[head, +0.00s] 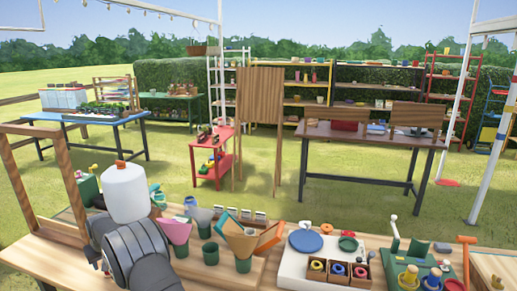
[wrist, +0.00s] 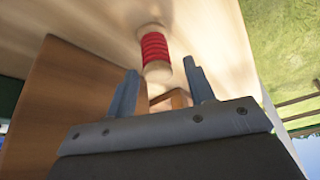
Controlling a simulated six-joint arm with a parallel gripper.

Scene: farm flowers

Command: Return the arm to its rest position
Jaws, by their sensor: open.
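My gripper (wrist: 162,78) shows in the wrist view with its two grey fingers spread apart and nothing between them. Past the fingertips, a wooden spool wound with red (wrist: 154,47) lies on a pale wooden surface. The spool appears apart from the fingers. In the head view, my grey and white arm rises at the lower left over the workbench (head: 225,276). I cannot make out the gripper fingers in that view.
A wooden frame (head: 19,185) stands left of my arm. Right of it are green pots with paper cones (head: 243,247), a white board with a blue plate (head: 305,240), and a small crate of coloured rolls (head: 337,270). A brown panel (wrist: 70,85) is close to my gripper's left.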

